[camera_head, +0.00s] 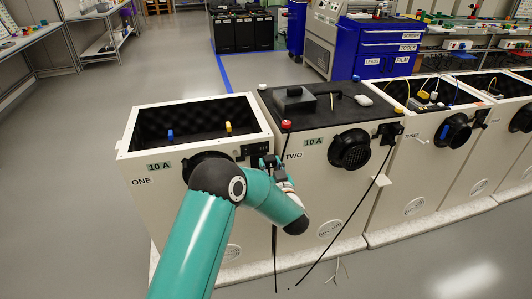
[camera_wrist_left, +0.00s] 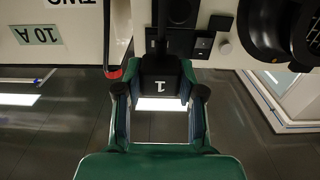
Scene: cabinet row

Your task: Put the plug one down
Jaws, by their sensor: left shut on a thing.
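My left gripper (camera_head: 271,164) is at the right front of cabinet one (camera_head: 185,215), beside its dark socket panel (camera_head: 253,150). It is shut on plug one, a black block marked 1 (camera_wrist_left: 160,80), which sits between the two fingers in the left wrist view (camera_wrist_left: 160,100). The plug's far end points to the cabinet fronts. The panel shows above it in that upside-down view; I cannot tell whether plug and panel touch. A black cable (camera_head: 275,245) hangs below the gripper in the head view. My right gripper is not in view.
Cabinet two (camera_head: 320,200) stands close on the right, with a red knob (camera_head: 287,125) at its near top corner and a black cable (camera_head: 345,225) hanging from its front. Its black top (camera_head: 330,103) carries several small items. More cabinets follow rightward. Grey floor in front is open.

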